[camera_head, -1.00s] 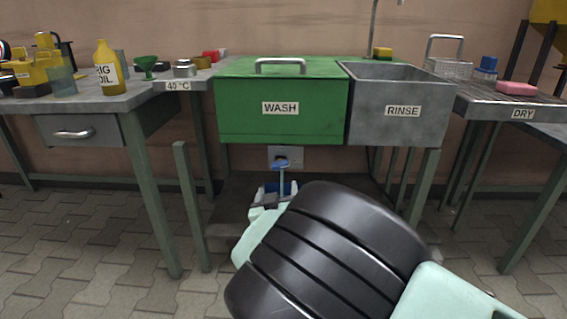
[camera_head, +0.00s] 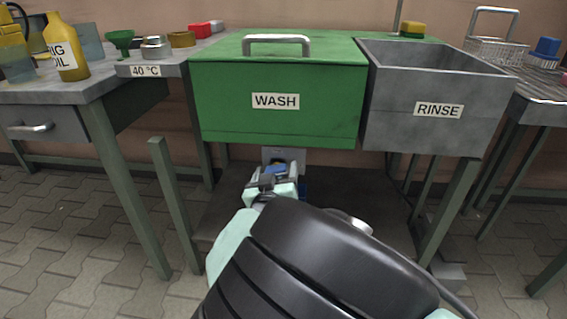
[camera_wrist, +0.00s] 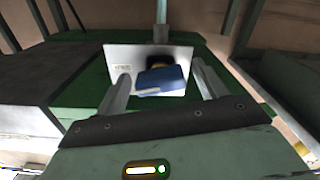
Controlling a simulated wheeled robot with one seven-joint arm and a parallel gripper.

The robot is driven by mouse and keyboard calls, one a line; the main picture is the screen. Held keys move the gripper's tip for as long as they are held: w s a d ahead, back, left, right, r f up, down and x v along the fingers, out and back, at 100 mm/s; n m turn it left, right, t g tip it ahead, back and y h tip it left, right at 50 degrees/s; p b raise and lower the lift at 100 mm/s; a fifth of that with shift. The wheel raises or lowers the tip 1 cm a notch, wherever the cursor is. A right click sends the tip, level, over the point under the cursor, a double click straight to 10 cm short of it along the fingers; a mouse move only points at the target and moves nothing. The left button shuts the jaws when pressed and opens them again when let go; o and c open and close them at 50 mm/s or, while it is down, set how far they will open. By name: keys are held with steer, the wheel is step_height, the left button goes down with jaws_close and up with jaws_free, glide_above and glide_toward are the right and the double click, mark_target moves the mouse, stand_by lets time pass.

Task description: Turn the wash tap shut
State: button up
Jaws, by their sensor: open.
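The wash tap's blue handle (camera_wrist: 162,80) shows in the wrist view in front of a pale plate (camera_wrist: 125,62), between my two fingers. My gripper (camera_wrist: 161,74) is open, with one finger on each side of the handle and visible gaps on both sides. I cannot tell how deep the handle sits between the fingertips. In the head view my gripper (camera_head: 272,178) is under the green WASH basin (camera_head: 275,120), at the blue handle (camera_head: 277,170). My arm and gripper partly hide the tap there.
The grey RINSE basin (camera_head: 437,125) adjoins on the right. A grey table (camera_head: 60,100) with bottles stands at the left. Green legs (camera_head: 170,205) stand left of my arm, and another leg (camera_head: 447,210) stands right. The tiled floor in front is clear.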

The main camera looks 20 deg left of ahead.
steer(key=shift+w, duration=0.15)
steer(key=c, duration=1)
steer(key=shift+m, duration=1.7)
steer(key=o, duration=1)
steer(key=p+v, duration=0.5)
steer(key=v, duration=1.2)
steer(key=shift+s, duration=0.25)
